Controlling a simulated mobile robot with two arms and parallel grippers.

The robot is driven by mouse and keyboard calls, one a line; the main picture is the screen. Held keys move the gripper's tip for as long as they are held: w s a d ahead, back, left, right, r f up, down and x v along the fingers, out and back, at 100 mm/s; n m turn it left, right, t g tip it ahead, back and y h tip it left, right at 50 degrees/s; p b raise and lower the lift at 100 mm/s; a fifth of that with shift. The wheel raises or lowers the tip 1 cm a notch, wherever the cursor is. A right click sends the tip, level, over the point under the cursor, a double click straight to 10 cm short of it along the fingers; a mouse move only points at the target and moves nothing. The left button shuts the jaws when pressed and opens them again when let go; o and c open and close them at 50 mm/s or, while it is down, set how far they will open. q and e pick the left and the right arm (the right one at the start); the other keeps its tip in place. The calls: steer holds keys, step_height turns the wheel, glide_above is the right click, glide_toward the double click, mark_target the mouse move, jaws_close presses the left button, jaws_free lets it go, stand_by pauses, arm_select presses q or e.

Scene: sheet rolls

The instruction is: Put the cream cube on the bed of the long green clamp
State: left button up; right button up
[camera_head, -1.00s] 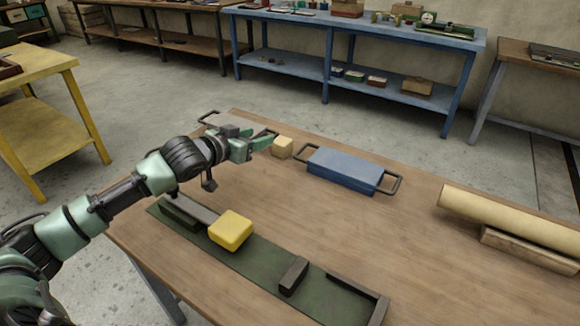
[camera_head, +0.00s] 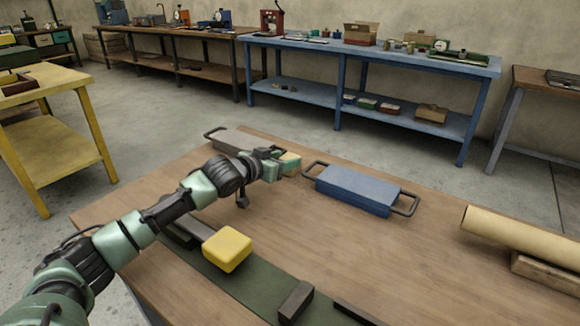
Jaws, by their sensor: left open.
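The cream cube (camera_head: 291,169) sits on the wooden table near its back edge, partly hidden by my left gripper. My left gripper (camera_head: 284,161) is open, with its fingers at the cube; I cannot tell whether they touch it. The long green clamp (camera_head: 245,284) lies along the front of the table, its near end cut off by the frame. A yellow block (camera_head: 227,249) sits on it towards its left end, and a dark upright block (camera_head: 296,301) stands further right. My right gripper is not in view.
A blue block with black handles (camera_head: 358,187) lies right of the cube. A grey handled plate (camera_head: 235,142) lies behind my left gripper. A cream roll (camera_head: 520,233) rests on a wooden support at the right. The wooden table's (camera_head: 370,250) middle is clear.

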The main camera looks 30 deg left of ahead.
arm_select(q)
steer(key=shift+w+f, duration=0.15)
steer(key=shift+w, duration=0.25)
steer(key=shift+c, duration=0.3)
jaws_close()
